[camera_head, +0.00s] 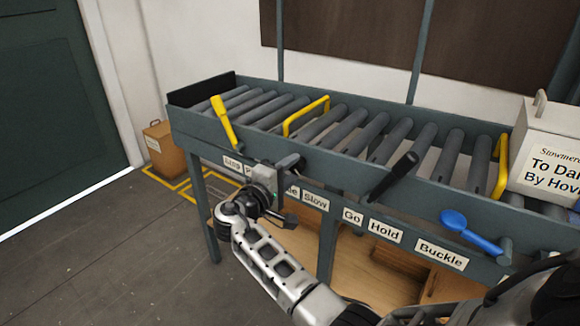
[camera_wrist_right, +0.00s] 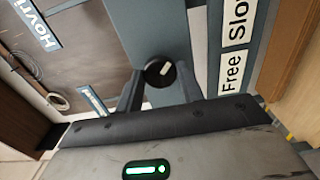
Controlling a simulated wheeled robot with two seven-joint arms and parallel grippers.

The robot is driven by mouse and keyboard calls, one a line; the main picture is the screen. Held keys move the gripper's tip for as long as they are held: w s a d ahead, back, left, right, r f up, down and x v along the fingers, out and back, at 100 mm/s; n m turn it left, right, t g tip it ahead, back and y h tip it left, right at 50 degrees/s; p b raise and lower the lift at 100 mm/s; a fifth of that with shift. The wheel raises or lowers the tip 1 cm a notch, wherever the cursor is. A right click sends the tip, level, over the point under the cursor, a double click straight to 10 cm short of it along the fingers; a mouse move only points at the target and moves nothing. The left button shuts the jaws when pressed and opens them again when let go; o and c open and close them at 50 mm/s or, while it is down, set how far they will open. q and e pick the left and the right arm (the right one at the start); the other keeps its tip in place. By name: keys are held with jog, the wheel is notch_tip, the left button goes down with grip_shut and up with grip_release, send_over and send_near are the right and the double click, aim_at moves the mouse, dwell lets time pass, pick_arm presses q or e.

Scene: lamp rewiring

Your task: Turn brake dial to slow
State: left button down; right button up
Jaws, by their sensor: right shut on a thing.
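The brake dial (camera_wrist_right: 154,75) is a small round black knob with a white mark, on the grey rail in the right wrist view. My right gripper (camera_head: 284,190) is at the front rail of the roller conveyor. Its two dark fingers stand on either side of the dial in the right wrist view and are shut on it. In the head view the gripper hides the dial. The Slow label (camera_head: 316,201) is just right of the gripper. The Free label (camera_wrist_right: 232,72) and Slow label sit beside the dial in the wrist view. My left gripper is not in view.
A yellow lever (camera_head: 222,120) is left of the gripper on the rail. A black lever (camera_head: 395,175) and a blue lever (camera_head: 470,232) are to the right. A white box (camera_head: 545,150) stands on the rollers at right. The floor at left is mostly clear.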

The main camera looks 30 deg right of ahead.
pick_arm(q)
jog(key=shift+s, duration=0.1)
pick_arm(e)
jog(key=shift+f, duration=0.1)
dwell(0.3)
jog(key=o, duration=1)
jog(key=shift+a, duration=0.1)
